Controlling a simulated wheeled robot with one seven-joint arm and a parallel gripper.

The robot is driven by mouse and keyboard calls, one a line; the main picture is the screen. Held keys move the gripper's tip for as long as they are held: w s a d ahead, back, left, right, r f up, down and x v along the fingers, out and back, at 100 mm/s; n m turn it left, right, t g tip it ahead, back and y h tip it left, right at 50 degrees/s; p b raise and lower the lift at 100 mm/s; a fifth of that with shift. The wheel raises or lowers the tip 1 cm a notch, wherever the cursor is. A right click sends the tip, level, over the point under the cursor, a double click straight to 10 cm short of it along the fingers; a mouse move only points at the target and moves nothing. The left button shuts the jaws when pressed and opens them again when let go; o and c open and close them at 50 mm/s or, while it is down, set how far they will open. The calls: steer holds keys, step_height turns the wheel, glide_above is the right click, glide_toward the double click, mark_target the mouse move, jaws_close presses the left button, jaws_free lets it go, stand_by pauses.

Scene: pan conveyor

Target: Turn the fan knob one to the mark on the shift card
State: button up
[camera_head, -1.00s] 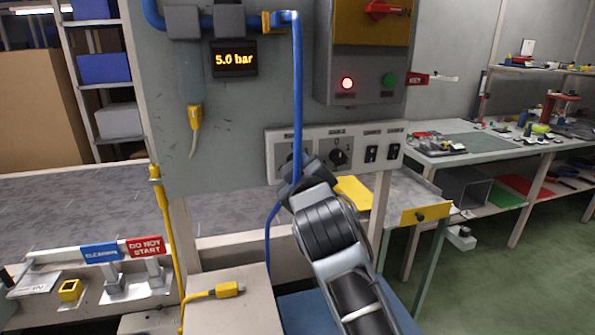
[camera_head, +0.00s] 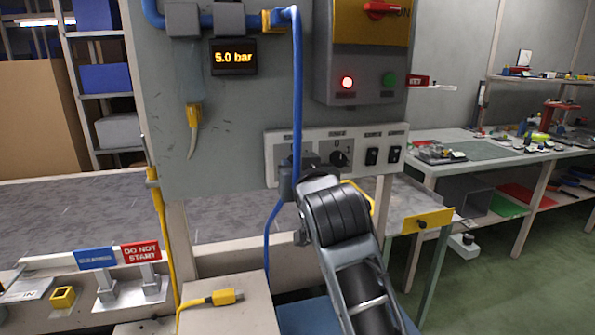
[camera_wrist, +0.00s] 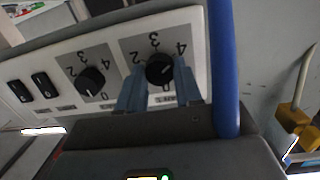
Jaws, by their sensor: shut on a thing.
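A white panel (camera_head: 361,139) on the grey column carries two round black knobs with numbered dials. In the wrist view, my gripper (camera_wrist: 157,85) has its blue-grey fingers on either side of one black knob (camera_wrist: 160,69), shut on it. This is the left knob in the head view, where my gripper (camera_head: 293,176) and a hose mostly hide it. The other knob (camera_head: 340,158) stands free beside it; it also shows in the wrist view (camera_wrist: 90,82). I cannot make out a shift card.
A blue hose (camera_head: 297,90) hangs close in front of the held knob. Two black switches (camera_head: 371,156) sit right of the knobs. Above are a control box (camera_head: 365,60) with a lit red lamp and a 5.0 bar display (camera_head: 233,57). A yellow plug (camera_head: 225,297) lies below.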

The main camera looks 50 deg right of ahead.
steer(key=shift+m, duration=0.3)
steer(key=o, duration=1)
steer(key=shift+o, duration=0.2)
steer(key=b+v, duration=0.1)
steer(key=v, duration=0.6)
steer(key=shift+s+a, duration=0.25)
steer(key=shift+s, duration=0.1)
